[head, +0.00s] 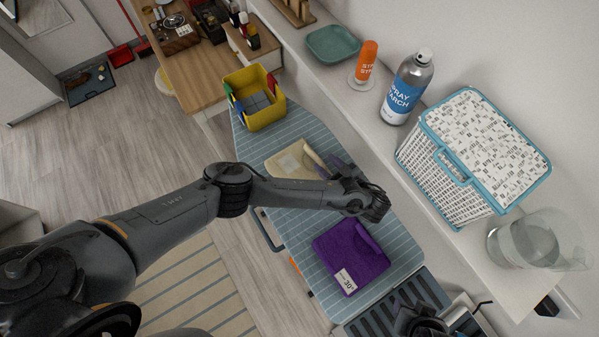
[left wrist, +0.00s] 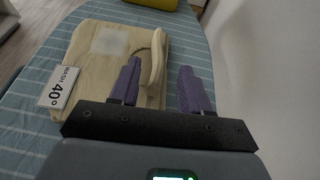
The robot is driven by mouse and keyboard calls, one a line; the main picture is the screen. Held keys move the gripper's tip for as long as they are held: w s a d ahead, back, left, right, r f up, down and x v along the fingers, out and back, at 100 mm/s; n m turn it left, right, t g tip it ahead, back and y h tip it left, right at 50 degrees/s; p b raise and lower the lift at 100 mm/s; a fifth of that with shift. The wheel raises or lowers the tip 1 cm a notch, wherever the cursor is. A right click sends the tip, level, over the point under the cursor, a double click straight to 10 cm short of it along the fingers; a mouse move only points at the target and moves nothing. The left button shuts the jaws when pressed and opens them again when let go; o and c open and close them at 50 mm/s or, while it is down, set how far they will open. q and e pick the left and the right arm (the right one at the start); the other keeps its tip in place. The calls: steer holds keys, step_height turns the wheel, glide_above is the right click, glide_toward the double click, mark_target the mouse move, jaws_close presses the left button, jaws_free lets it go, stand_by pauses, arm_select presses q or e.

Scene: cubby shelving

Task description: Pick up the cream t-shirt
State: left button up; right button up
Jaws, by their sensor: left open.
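The cream t-shirt (head: 285,164) lies folded on the blue striped ironing board (head: 405,240). In the left wrist view the cream t-shirt (left wrist: 88,65) has a pale patch on top, a "WASH 40°" tag at its left edge and a raised fold on its right side. My left gripper (head: 328,163) is at the shirt's right side; its purple fingers also show in the left wrist view (left wrist: 160,68). They are open, with the raised fold between or just beyond their tips; contact is unclear. My right gripper (head: 420,318) shows partly at the bottom edge, its jaws unclear.
A folded purple garment (head: 350,255) with a "30°" tag lies nearer on the board. A yellow bin (head: 262,117) stands at the far end. The shelf on the right holds a spray starch can (head: 408,88), a white basket (head: 437,180) and a clear container (head: 520,242).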

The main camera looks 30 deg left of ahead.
mark_target(317, 157)
arm_select(q)
steer(key=shift+s+b+x, duration=0.2)
steer(key=shift+b+x, duration=1)
steer(key=shift+x, duration=1.45)
steer(key=shift+w+a, duration=0.2)
steer(key=shift+a, duration=0.2)
jaws_close()
